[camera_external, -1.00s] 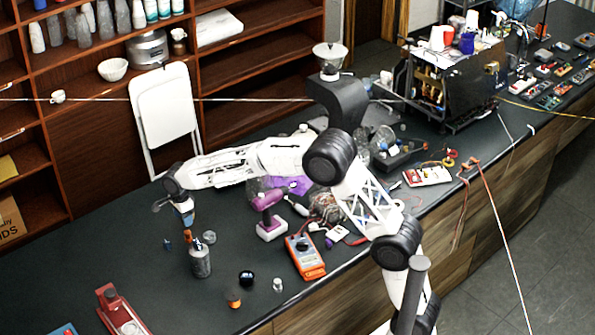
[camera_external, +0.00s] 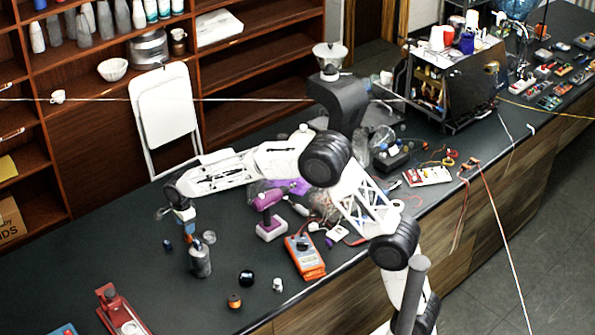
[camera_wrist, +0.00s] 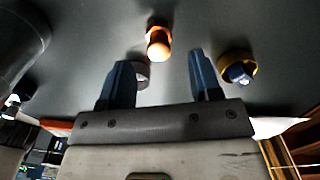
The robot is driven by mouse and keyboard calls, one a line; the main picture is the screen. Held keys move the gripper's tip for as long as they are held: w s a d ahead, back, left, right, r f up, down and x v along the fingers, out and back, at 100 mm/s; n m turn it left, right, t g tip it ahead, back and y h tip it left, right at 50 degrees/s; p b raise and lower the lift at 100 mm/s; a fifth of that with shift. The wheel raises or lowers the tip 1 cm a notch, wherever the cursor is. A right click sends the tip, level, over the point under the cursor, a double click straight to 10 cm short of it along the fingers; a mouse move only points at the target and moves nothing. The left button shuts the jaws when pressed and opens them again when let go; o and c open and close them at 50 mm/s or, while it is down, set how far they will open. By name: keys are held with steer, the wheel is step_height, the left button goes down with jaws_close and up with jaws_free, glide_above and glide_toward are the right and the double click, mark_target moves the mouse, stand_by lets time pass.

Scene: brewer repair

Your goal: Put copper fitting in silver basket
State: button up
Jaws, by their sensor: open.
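The copper fitting (camera_wrist: 158,42) is a small shiny orange-copper piece in the wrist view, on the dark bench just beyond the gap between my fingers. In the external view it seems to be the small orange piece (camera_external: 188,239) below my fingertips. The silver basket (camera_wrist: 141,74) appears to be the small round silver cup partly hidden behind my left finger; it also shows right of the gripper in the external view (camera_external: 209,237). My gripper (camera_wrist: 160,80) is open and empty, pointing down over the bench (camera_external: 188,226). Whether a finger touches the fitting cannot be told.
A grey canister (camera_external: 200,262) stands close in front of the fitting. A black round jar (camera_external: 246,278), an orange-and-black piece (camera_external: 234,300) and an orange multimeter (camera_external: 305,257) lie to the right.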

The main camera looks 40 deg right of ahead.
steer(key=shift+s+f, duration=0.1)
steer(key=shift+f, duration=1.8)
jaws_close()
steer(key=shift+r, duration=0.15)
steer(key=shift+r, duration=1.5)
steer(key=shift+s+d+r, duration=0.15)
steer(key=shift+s+r, duration=0.05)
steer(key=shift+s, duration=0.05)
steer(key=s+d, duration=0.2)
steer(key=s, duration=0.2)
steer(key=s+d+r, duration=0.1)
steer(key=s+d, duration=0.1)
steer(key=s, duration=0.3)
steer(key=s+d, duration=0.2)
steer(key=s, duration=0.3)
steer(key=shift+d+r, duration=0.15)
steer(key=shift+d, duration=0.1)
